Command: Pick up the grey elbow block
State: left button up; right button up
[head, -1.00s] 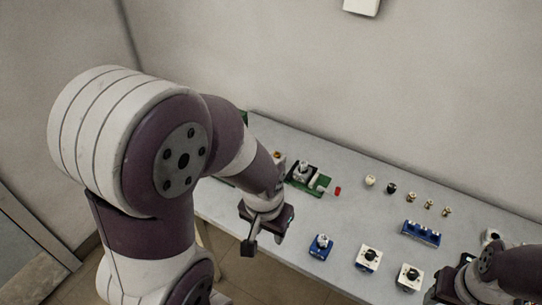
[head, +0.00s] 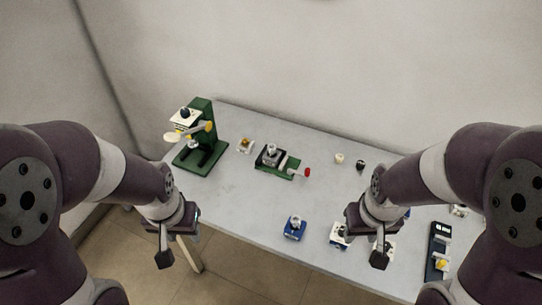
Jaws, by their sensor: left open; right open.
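I cannot pick out the grey elbow block for certain. A small pale grey piece (head: 459,210) at the table's right, partly behind my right arm, could be it, but its shape is too small to tell. My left gripper (head: 165,248) points down off the table's front left edge, open and empty. My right gripper (head: 380,253) is open above the front right part of the table, to the left of the pale piece and apart from it. It and its arm cover some of the small parts there.
A green stand (head: 205,150) is at the table's far left. A green base (head: 290,168) with a red-knobbed part is to its right. A blue tray (head: 295,228), a white square holder (head: 339,236) and a dark tray (head: 438,250) stand along the front. The middle of the table (head: 250,200) is clear.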

aim_at(273, 161)
jog(key=z, duration=0.45)
jog(key=j+z, duration=0.15)
jog(key=z, duration=0.35)
jog(key=j+z, duration=0.1)
jog(key=z, duration=0.35)
jog(key=j+z, duration=0.1)
jog(key=z, duration=0.4)
jog(key=j+z, duration=0.1)
jog(key=z, duration=0.35)
jog(key=k+j, duration=0.1)
jog(key=j, duration=0.25)
jog(key=k+j+z, duration=0.1)
jog(key=j, duration=0.25)
jog(key=k+j, duration=0.15)
jog(key=j, duration=0.2)
jog(key=k+j, duration=0.15)
jog(key=j, duration=0.15)
jog(key=z, duration=0.05)
